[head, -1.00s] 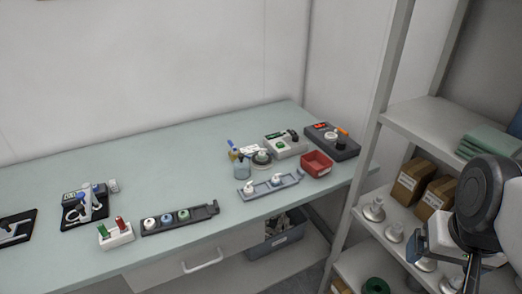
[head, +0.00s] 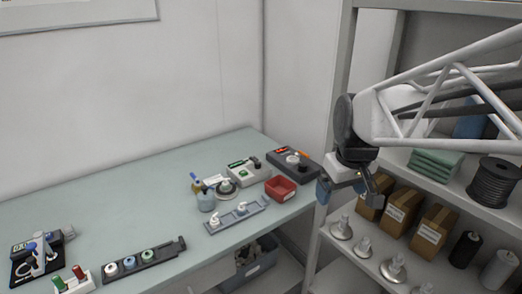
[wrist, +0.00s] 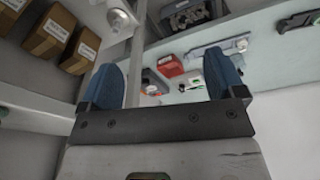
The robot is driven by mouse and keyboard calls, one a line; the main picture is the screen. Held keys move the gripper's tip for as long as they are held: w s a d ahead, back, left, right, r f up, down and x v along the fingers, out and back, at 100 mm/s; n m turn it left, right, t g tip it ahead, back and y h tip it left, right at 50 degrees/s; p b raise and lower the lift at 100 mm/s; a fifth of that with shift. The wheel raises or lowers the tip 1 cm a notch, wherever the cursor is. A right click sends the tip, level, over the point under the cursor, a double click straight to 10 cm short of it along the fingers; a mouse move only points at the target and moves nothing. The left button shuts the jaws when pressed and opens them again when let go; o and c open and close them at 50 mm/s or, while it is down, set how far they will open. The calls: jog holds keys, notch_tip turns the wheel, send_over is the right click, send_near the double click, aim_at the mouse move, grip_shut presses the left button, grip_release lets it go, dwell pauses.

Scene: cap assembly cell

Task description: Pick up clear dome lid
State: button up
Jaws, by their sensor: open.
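I cannot clearly make out a clear dome lid in either view. Several pale, shiny dome- or funnel-shaped pieces with narrow tops (head: 392,269) stand on the middle shelf at the right of the head view; I cannot tell whether one is the lid. One shiny piece also shows at the top of the wrist view (wrist: 119,19). My gripper (head: 346,198) is in the air in front of the shelf, right of the bench. In the wrist view my gripper (wrist: 163,74) has its blue fingers wide apart with nothing between them.
The bench (head: 130,195) carries a red bin (head: 280,188), a grey rail (head: 236,214), a blue bottle (head: 206,200) and a dark rail (head: 145,258). Cardboard boxes (head: 403,208), green cloths (head: 436,162) and a black spool (head: 493,181) sit on the shelves. A grey crate (head: 255,262) is under the bench.

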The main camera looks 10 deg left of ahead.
jog(key=w+a+f+n, duration=0.1)
jog(key=w+a+n, duration=0.2)
jog(key=w+a, duration=0.5)
jog(key=n+g, duration=0.2)
jog(key=n, duration=0.7)
send_over(204, 187)
jog(key=d, duration=0.2)
jog(key=shift+y, duration=0.4)
jog(key=f, duration=1.5)
jog(key=shift+w+a, duration=0.25)
jog(key=shift+a+f, duration=0.15)
jog(key=shift+a, duration=0.25)
jog(key=shift+a+f, duration=0.1)
jog(key=shift+f, duration=1.2)
jog(key=shift+s+a+f, duration=0.1)
jog(key=shift+a+f, duration=0.1)
jog(key=shift+f, duration=1.1)
jog(key=shift+a+f, duration=0.2)
jog(key=shift+f, duration=1.05)
